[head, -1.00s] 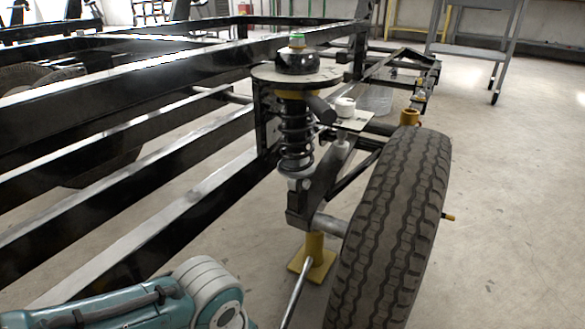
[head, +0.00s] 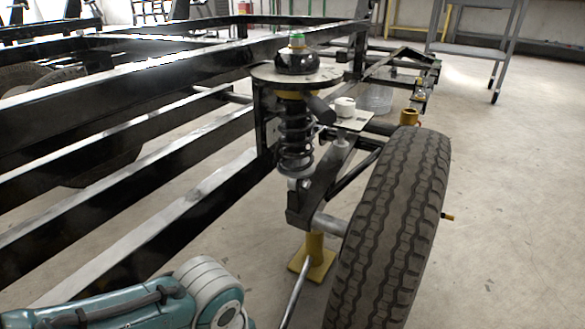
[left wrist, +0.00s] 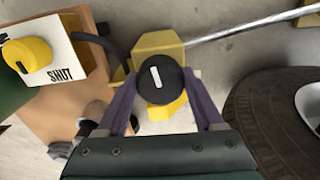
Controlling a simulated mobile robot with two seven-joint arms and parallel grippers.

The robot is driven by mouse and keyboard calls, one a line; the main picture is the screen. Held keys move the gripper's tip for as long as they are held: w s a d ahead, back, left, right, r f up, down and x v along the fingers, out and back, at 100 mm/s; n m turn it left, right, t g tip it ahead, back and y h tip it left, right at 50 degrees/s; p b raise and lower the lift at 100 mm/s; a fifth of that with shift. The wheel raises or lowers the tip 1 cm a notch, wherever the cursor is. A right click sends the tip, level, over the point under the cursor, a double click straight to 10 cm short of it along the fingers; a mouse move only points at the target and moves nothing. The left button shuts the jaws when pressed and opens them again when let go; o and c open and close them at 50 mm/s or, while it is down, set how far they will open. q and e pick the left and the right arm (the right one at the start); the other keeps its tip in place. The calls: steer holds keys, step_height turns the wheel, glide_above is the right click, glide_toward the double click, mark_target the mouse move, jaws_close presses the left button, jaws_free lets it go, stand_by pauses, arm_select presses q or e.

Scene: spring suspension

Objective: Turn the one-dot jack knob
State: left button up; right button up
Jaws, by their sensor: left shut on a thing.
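The jack knob (left wrist: 160,79) is round and black with a white bar across its face, tilted a little off the jaw line. It sits on the yellow jack body (left wrist: 157,43) in the left wrist view. My left gripper (left wrist: 164,82) has its purple fingers on either side of the knob, shut on it. No dot can be made out on the knob. In the head view the yellow jack (head: 313,261) stands on the floor under the suspension arm, with a metal bar running from it. My left gripper is out of the head view, and my right gripper is not in view.
A yellow knob (left wrist: 27,54) on a plate marked SHUT is left of the jack. The tyre (head: 390,220) stands close on the right. The coil spring (head: 296,132) and black frame rails (head: 150,130) are above and left. Floor right of the tyre is clear.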

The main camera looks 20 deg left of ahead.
arm_select(q)
steer(key=n+p, duration=0.1)
steer(key=n, duration=0.2)
steer(key=n+p, duration=0.1)
steer(key=n, duration=0.3)
steer(key=shift+s+n, duration=0.1)
steer(key=shift+n, duration=0.2)
steer(key=n, duration=0.9)
steer(key=shift+d+p, duration=0.1)
steer(key=shift+p, duration=0.25)
steer(key=n, duration=0.4)
steer(key=shift+n, duration=0.3)
steer(key=n, duration=0.4)
steer(key=shift+d, duration=0.1)
steer(key=n, duration=0.5)
steer(key=shift+n, duration=1.9)
steer(key=shift+n, duration=0.3)
